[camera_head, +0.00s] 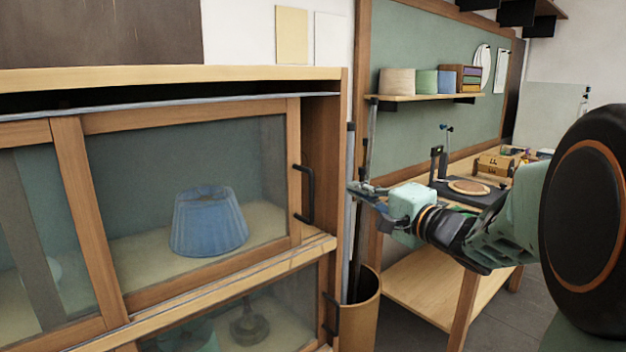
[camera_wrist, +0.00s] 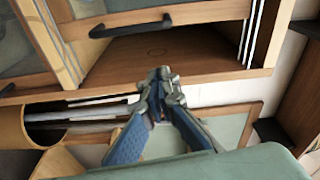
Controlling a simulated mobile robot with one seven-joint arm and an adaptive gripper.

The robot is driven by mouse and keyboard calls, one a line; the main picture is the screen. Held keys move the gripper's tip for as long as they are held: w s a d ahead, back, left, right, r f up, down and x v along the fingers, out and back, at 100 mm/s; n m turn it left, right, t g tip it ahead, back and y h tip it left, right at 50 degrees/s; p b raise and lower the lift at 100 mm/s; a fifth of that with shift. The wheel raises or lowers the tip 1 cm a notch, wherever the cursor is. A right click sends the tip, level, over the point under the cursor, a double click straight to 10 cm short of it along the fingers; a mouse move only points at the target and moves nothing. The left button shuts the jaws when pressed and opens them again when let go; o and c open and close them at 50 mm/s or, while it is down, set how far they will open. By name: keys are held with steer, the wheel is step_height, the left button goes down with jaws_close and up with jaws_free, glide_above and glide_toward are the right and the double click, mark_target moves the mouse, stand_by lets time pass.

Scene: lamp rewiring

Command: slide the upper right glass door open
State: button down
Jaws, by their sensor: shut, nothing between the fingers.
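The upper right glass door (camera_head: 275,110) has a wooden frame and a black bar handle (camera_head: 305,195) on its right stile. A strip of the cabinet's inner side wall (camera_head: 322,165) shows to the right of that stile, so the door stands away from that side. The handle also shows at the top of the wrist view (camera_wrist: 130,25), with the brown side wall (camera_wrist: 185,55) below it. My gripper (camera_head: 358,188) is shut and empty, right of the cabinet's edge and apart from the handle. Its closed fingertips (camera_wrist: 160,82) show in the wrist view.
A blue lampshade (camera_head: 208,222) stands behind the glass. A lower door with its own handle (camera_head: 331,315) is below. A tall bin (camera_head: 362,310) holding long rods stands beside the cabinet, below my gripper. A workbench (camera_head: 425,285) with tools is behind my arm.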

steer(key=w+a+m, duration=0.1)
steer(key=w+a, duration=0.5)
steer(key=a, duration=0.1)
steer(key=shift+w+m+b, duration=0.15)
steer(key=shift+m+b, duration=0.15)
stand_by(0.6)
